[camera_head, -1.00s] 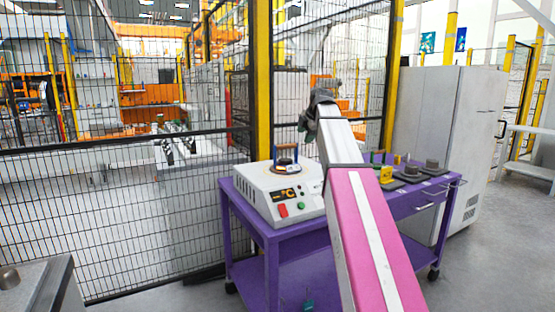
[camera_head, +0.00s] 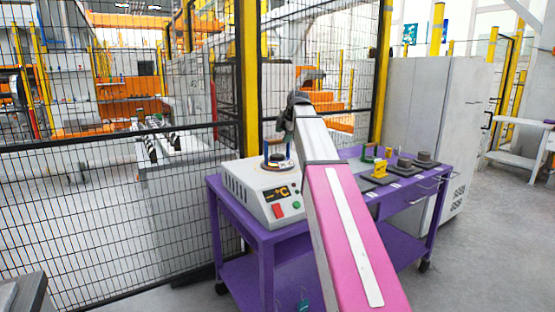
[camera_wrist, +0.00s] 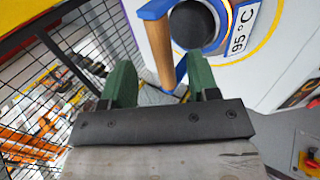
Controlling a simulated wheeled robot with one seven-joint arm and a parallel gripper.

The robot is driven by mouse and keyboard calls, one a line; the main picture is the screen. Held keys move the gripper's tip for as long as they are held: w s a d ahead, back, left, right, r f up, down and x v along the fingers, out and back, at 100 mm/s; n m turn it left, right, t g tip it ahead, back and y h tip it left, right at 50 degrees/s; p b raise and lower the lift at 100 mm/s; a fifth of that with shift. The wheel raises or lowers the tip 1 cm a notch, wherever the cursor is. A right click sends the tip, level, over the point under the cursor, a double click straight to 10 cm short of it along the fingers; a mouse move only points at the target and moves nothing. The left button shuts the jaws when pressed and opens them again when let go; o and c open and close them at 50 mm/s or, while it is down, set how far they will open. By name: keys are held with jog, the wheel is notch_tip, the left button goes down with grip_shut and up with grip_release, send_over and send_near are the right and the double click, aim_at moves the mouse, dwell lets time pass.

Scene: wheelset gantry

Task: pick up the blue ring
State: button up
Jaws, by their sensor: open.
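The blue ring shows as a blue piece with an upright wooden grip bar (camera_wrist: 158,45) in the wrist view. In the head view the blue ring (camera_head: 265,152) sits on top of the white heater box (camera_head: 262,190). My gripper (camera_wrist: 161,75) is open, with its two green fingers apart. The wooden bar appears between the fingers in the wrist view; I cannot tell whether it lies within their reach. In the head view my gripper (camera_head: 284,122) hangs just above and beside the ring, partly hiding it. The ring's lower part is not clear.
The heater stands on the left of a purple cart (camera_head: 262,236). Several dark fixtures with green and yellow parts (camera_head: 380,168) stand on its right. A black mesh fence (camera_head: 130,190) with yellow posts rises behind. A grey cabinet (camera_head: 425,130) is at right.

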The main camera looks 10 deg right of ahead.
aim_at(280, 142)
jog(key=shift+x, duration=2.6)
jog(key=shift+s+a, duration=0.1)
jog(key=shift+s, duration=0.05)
grip_shut()
